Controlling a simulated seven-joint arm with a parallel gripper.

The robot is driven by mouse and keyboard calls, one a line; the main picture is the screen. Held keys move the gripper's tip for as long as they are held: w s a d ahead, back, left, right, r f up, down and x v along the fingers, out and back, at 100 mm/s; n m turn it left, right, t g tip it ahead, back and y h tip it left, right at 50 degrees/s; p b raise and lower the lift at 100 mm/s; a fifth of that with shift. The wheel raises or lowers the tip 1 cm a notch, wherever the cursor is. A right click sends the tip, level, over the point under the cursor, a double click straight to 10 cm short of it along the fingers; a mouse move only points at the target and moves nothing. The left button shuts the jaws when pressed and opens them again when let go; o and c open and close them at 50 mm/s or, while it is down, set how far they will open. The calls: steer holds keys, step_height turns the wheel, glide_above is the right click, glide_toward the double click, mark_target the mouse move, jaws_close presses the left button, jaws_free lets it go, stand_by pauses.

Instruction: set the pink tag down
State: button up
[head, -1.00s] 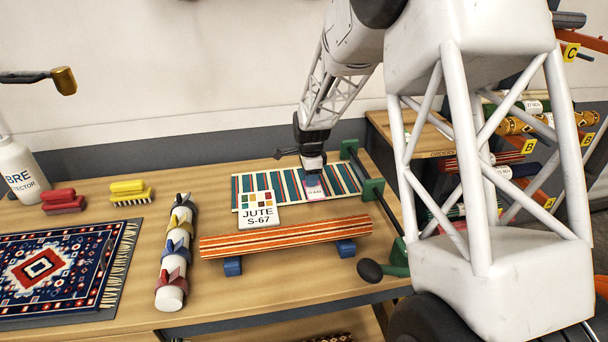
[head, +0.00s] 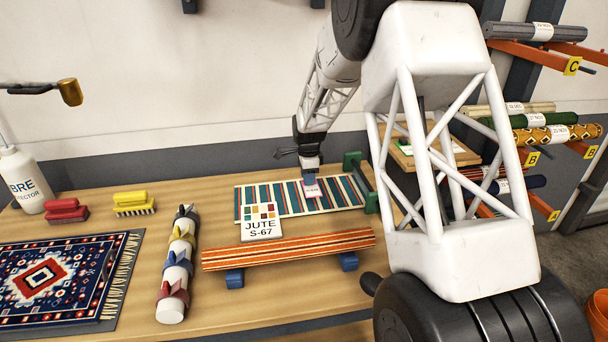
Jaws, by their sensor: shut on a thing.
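My gripper points down and is shut on the tag. The fingertips are small here, and I cannot tell whether the tag touches the mat. A white card marked JUTE S-67 (head: 262,229) with coloured squares stands at the mat's front edge, left of the tag.
An orange striped roll (head: 290,248) rests on blue blocks in front. A white post with coloured clips (head: 176,264) lies to the left, beside a patterned rug (head: 50,279). A green clamp (head: 362,180) stands at the mat's right end. Bare bench lies behind the mat.

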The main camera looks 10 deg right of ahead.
steer(key=shift+w+f, duration=0.2)
steer(key=shift+w, duration=1.75)
steer(key=shift+w+f, duration=0.15)
steer(key=shift+w, duration=1.75)
steer(key=shift+f, duration=1.75)
steer(key=shift+f, duration=0.1)
steer(key=o, duration=0.9)
step_height(320, 180, up, 12)
